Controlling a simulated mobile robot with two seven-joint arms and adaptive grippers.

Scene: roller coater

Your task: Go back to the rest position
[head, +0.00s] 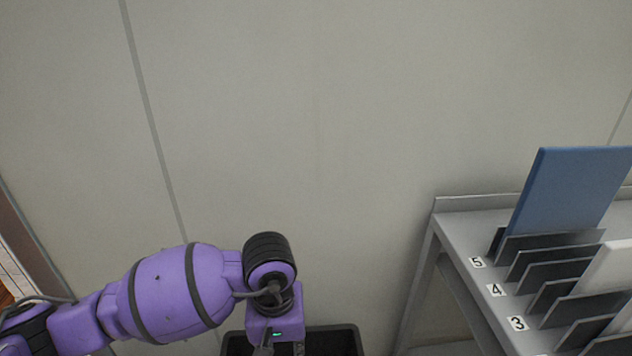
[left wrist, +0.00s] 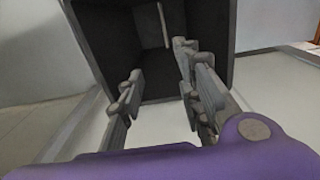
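My left arm reaches in from the left in the head view, with its wrist low in the middle. My left gripper (left wrist: 160,82) shows in the left wrist view with its grey fingers spread apart and nothing between them. In the head view the gripper (head: 277,349) is mostly cut off by the bottom edge. It is over or in front of a black bin (head: 347,338); the bin's dark inside (left wrist: 110,45) lies beyond the fingers in the wrist view. My right arm and gripper are not in view.
A grey rack (head: 460,230) with numbered dark slots stands at the right. A blue panel (head: 570,190) stands upright in it near label 5, and a white panel (head: 607,268) stands nearer. A thin pale strip (left wrist: 163,25) shows inside the bin. A plain wall fills the back.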

